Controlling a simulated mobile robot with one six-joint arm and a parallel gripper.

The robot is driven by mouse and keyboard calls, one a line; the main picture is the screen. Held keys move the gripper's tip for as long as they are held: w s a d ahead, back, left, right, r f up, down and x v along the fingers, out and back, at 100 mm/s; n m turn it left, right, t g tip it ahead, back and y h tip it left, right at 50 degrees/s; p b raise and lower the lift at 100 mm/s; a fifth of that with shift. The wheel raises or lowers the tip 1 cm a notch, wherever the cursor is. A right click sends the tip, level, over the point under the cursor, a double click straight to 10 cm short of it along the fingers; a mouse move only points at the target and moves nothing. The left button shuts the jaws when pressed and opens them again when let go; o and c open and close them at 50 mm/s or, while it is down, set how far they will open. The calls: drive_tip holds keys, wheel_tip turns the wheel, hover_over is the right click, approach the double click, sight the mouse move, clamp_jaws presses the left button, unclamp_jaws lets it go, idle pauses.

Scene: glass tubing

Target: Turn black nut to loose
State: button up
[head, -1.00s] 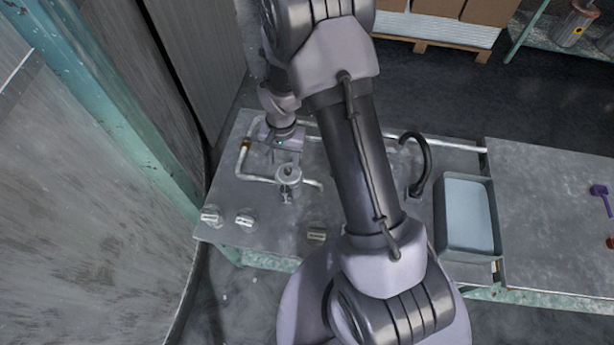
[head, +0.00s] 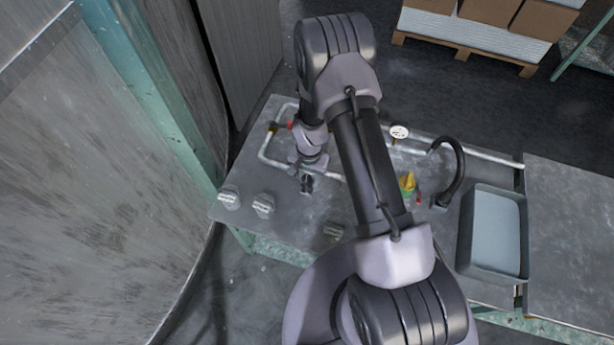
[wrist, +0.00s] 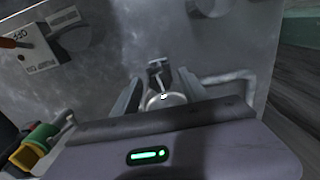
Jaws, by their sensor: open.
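My gripper (head: 307,183) is over the left part of the grey metal bench, pointing down at the pipework. In the wrist view its two fingers (wrist: 160,92) are apart, one on each side of a round, pale metal fitting (wrist: 168,101) with a small T-shaped handle (wrist: 157,70). I cannot tell whether the fingers touch the fitting. In the head view my gripper and wrist hide most of that fitting. I cannot make out a black nut for sure in either view; the gripper body covers the lower part of the wrist view.
Grey knobs (head: 263,205) sit along the bench's front edge. A pale pipe (head: 268,145) bends behind my gripper. To the right are a gauge (head: 399,132), a yellow-green valve (head: 407,184), a black curved spout (head: 459,178) and a basin (head: 496,235). A wall column (head: 150,95) stands left.

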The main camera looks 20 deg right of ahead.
sight(309, 178)
clamp_jaws()
drive_tip(key=shift+w+f+n+b, duration=0.1)
drive_tip(key=shift+n+b, duration=0.5)
drive_tip(key=shift+n, duration=0.1)
unclamp_jaws()
wheel_tip(309, 178, up, 18)
drive_tip(key=p, duration=0.4)
drive_tip(key=shift+s+d+f, duration=0.2)
drive_tip(key=shift+s+d, duration=0.05)
drive_tip(key=shift+d, duration=0.05)
